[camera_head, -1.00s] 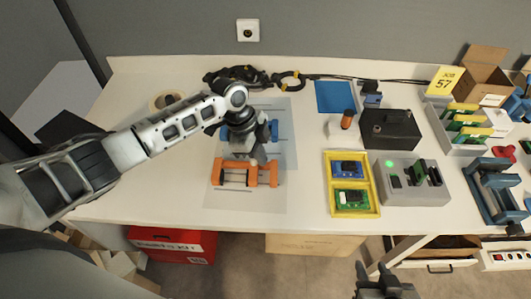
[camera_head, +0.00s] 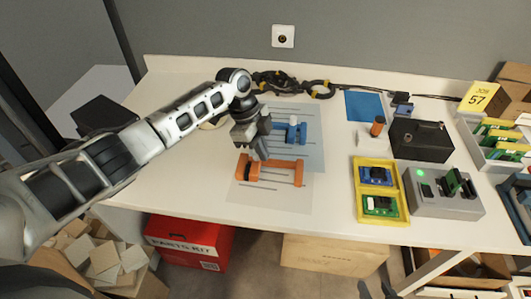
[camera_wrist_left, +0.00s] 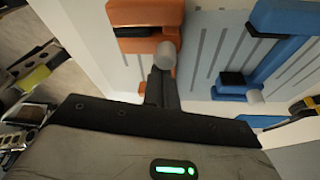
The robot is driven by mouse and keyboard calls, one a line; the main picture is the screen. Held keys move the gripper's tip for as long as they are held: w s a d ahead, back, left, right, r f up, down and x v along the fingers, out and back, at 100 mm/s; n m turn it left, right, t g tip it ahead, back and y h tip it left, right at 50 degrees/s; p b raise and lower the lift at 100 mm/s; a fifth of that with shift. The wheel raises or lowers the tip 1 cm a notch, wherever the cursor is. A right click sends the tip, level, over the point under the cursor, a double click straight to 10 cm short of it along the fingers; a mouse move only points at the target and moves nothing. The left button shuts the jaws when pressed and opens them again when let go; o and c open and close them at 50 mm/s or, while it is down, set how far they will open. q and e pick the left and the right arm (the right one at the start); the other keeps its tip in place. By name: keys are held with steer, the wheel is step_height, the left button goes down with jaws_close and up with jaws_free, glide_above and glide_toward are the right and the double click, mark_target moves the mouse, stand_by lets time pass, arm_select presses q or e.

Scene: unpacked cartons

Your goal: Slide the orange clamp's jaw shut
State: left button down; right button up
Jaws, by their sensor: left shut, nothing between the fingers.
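The orange clamp (camera_head: 280,163) lies on a pale sheet on the table. Its bar runs left to right. Its sliding jaw (camera_head: 254,172) is close to the left end, and I cannot tell whether they touch. A wide gap separates that jaw from the right end. My left gripper (camera_head: 261,157) is shut and empty, with its fingertips low at the left part of the clamp. In the left wrist view, the shut fingers (camera_wrist_left: 160,88) are beside a grey peg (camera_wrist_left: 166,54) and the orange clamp (camera_wrist_left: 142,45). My right gripper shows only as dark parts at the bottom edge (camera_head: 364,289).
A blue clamp (camera_head: 300,134) lies just behind the orange one. A yellow tray (camera_head: 358,205) with small boards and a grey fixture (camera_head: 430,206) with a green light stand to the right. Cables (camera_head: 290,82) lie behind. The sheet's front part is clear.

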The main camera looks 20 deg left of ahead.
arm_select(q)
steer(key=shift+s, duration=0.1)
